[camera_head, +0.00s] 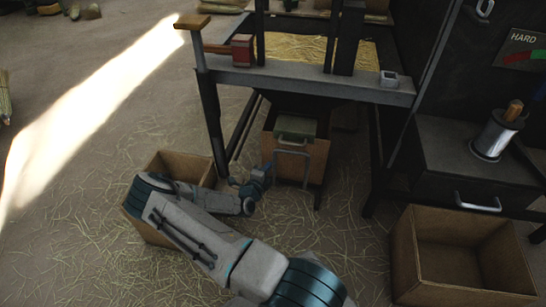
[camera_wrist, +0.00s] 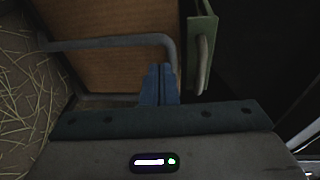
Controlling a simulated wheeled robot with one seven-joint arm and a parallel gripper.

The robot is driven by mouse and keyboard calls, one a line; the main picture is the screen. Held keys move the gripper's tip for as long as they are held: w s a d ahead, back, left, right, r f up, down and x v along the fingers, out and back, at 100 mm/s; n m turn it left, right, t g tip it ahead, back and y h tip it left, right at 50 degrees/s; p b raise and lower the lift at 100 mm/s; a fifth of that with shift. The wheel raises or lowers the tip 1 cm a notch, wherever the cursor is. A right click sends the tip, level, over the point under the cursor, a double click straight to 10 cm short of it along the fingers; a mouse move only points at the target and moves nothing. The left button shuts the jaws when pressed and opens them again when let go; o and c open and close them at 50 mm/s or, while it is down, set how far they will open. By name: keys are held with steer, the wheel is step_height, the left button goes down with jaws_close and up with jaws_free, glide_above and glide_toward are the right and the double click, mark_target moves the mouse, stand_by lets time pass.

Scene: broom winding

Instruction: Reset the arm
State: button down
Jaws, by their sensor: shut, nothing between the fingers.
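My gripper (camera_wrist: 159,84) is shut with nothing between its blue fingers. In the wrist view its fingertips are close to a grey metal bar handle (camera_wrist: 110,42) in front of a brown panel (camera_wrist: 105,18). I cannot tell whether they touch it. In the head view my arm reaches from the bottom edge up to the left. My gripper (camera_head: 268,172) there is low, just left of the same bar handle (camera_head: 292,154) on the brown box (camera_head: 318,150) under the machine table.
A table (camera_head: 300,84) with dark legs stands over the box. An open cardboard box (camera_head: 185,165) sits behind my arm. Another open box (camera_head: 405,265) is at the lower right, below a dark drawer cabinet (camera_head: 455,160). Straw litters the floor. The far left floor is mostly clear.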

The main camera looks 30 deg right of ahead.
steer(key=f+p+v, duration=0.1)
steer(key=p+v, duration=0.1)
steer(key=v, duration=0.5)
steer(key=shift+a+r, duration=0.25)
steer(key=shift+r, duration=0.3)
